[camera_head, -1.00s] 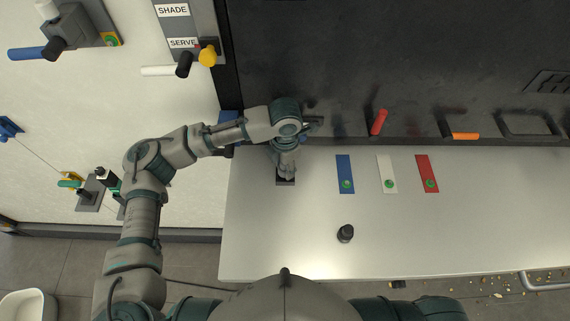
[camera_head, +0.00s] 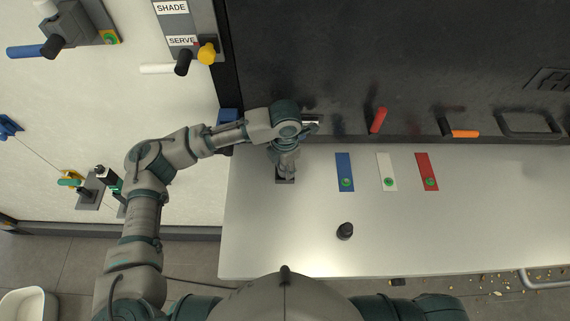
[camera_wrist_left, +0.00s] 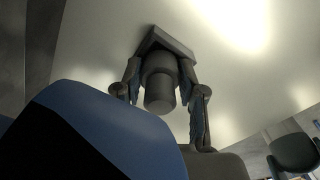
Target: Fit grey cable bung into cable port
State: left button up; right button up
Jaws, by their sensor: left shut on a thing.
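The grey cable bung (camera_wrist_left: 160,82) shows in the left wrist view as a stepped cylinder between the fingers of my left gripper (camera_wrist_left: 160,66). Its far end meets a dark square plate (camera_wrist_left: 157,38) on the pale table top, which looks like the cable port; I cannot tell how deep the bung sits in it. In the head view the plate (camera_head: 285,181) lies near the table's left end. My left gripper (camera_head: 286,169) points down over it and is shut on the bung, mostly hiding it. My right gripper is out of view.
A black knob-like piece (camera_head: 345,231) stands near the table's front edge. Blue (camera_head: 344,165), white (camera_head: 386,165) and red (camera_head: 427,165) plates with green marks lie right of the gripper. A dark wall with red (camera_head: 379,121) and orange (camera_head: 465,134) handles rises behind.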

pick_arm(q)
jog(key=shift+r, duration=0.15)
jog(key=shift+r+p, duration=0.9)
jog(key=shift+r, duration=1.5)
jog(key=shift+f, duration=0.1)
jog(key=shift+f, duration=1.65)
